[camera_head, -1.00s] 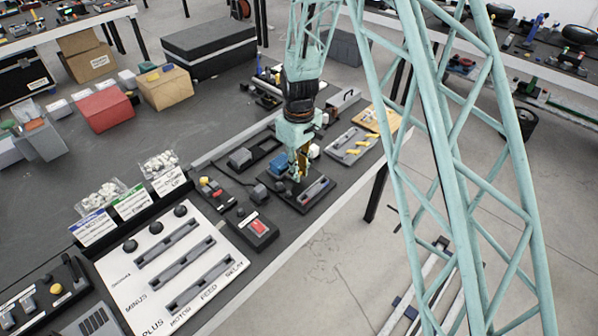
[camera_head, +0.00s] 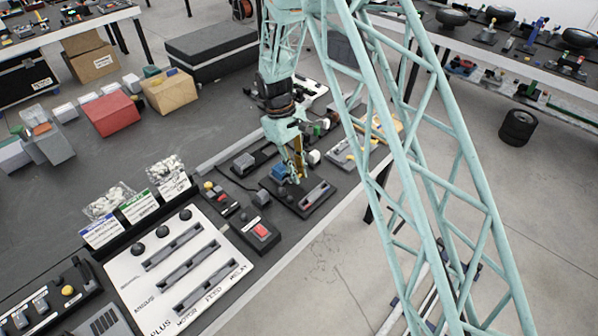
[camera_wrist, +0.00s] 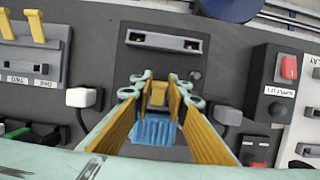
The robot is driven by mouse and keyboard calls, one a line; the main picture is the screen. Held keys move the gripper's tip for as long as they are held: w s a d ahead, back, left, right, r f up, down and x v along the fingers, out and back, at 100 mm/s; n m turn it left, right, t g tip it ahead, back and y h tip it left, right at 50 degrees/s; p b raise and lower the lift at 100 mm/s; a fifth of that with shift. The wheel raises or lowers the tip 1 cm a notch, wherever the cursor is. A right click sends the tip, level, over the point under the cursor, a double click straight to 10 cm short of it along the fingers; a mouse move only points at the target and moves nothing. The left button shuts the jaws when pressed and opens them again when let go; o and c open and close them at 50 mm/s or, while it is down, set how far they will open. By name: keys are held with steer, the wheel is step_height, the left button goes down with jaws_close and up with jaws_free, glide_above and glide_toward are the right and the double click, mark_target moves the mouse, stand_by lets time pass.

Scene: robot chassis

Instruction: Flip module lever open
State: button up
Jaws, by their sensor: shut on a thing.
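The module is a dark plate (camera_head: 297,207) near the table's front edge, with a grey slotted bar (camera_head: 317,194) and a blue block (camera_head: 279,172). In the wrist view the slotted bar (camera_wrist: 164,41) lies beyond my fingertips. The ribbed blue block (camera_wrist: 153,131) shows between my fingers. My gripper (camera_head: 297,179) points down over the plate beside the blue block.
A box with a red switch (camera_head: 261,231) stands left of the module; it also shows at right in the wrist view (camera_wrist: 287,68). A unit with yellow levers (camera_wrist: 36,26) is on the other side. A white slotted panel (camera_head: 184,262) lies further left.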

steer(key=shift+w+a+r+g+h+p, duration=0.2)
steer(key=shift+w+a+g+h+p, duration=0.2)
steer(key=shift+g+h+p, duration=0.25)
steer(key=shift+w+a+r+g+h+p, duration=0.15)
steer(key=shift+w+a+g+h+p, duration=0.25)
steer(key=shift+g+h, duration=0.3)
steer(key=shift+w+a+g+h+b, duration=0.2)
steer(key=shift+w+a+g+h, duration=0.1)
steer(key=shift+g+h, duration=0.35)
steer(key=shift+w+a+g+h+b, duration=0.2)
steer(key=shift+a+g+h, duration=0.1)
steer(key=shift+g+h, duration=0.3)
steer(key=shift+a+r+h, duration=0.1)
steer(key=shift+r+h, duration=0.05)
steer(key=shift+h, duration=0.15)
steer(key=o, duration=0.8)
steer(key=shift+w, duration=0.1)
steer(key=shift+o, duration=0.2)
steer(key=shift+v, duration=3.15)
steer(key=shift+w+a+r, duration=0.3)
steer(key=shift+w+a, duration=0.05)
steer(key=shift+a, duration=0.05)
steer(key=shift+r, duration=0.1)
